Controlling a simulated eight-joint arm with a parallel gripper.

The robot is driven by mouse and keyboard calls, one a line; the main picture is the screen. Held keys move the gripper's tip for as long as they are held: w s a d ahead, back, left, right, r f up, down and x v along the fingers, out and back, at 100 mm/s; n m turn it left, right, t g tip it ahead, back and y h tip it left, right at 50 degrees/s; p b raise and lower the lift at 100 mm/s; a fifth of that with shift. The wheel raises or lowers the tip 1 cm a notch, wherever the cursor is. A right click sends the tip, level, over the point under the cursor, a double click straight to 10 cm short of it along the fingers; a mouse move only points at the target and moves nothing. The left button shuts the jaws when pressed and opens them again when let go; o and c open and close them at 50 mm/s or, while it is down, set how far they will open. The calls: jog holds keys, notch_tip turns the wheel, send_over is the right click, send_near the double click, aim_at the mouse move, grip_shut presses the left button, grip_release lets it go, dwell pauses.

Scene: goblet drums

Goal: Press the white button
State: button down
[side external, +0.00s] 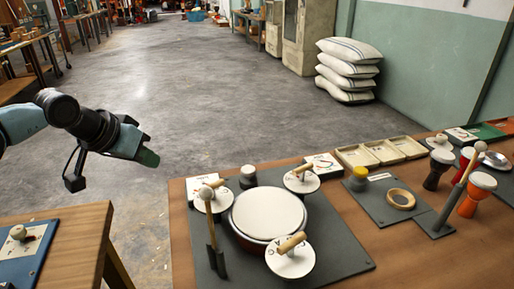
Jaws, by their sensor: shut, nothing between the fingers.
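A small round piece with a white top on a dark base, which looks like the white button (248,171), stands at the back of a dark mat (352,262) on the wooden table. It is just behind a large drum with a white head (269,213). My gripper (148,158) is at the left, in the air over the floor, well apart from the button and to its left. Its greenish fingertips are shut and empty.
Three white discs with wooden handles (291,257) surround the drum. A mallet (210,235) stands upright at the mat's left. A yellow-topped piece (359,176), a wooden ring (401,199) and small goblet drums (478,193) are to the right. A separate wooden table (85,235) is front left.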

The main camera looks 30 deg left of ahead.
jog(key=w+d+r+n, duration=0.3)
jog(key=w+d, duration=0.2)
jog(key=w, duration=0.5)
jog(key=n+t, duration=0.2)
jog(key=n, duration=0.1)
send_over(245, 171)
jog(key=shift+w+f, duration=0.1)
jog(key=shift+f, duration=0.7)
jog(key=shift+f, duration=4.4)
jog(key=shift+f, duration=0.4)
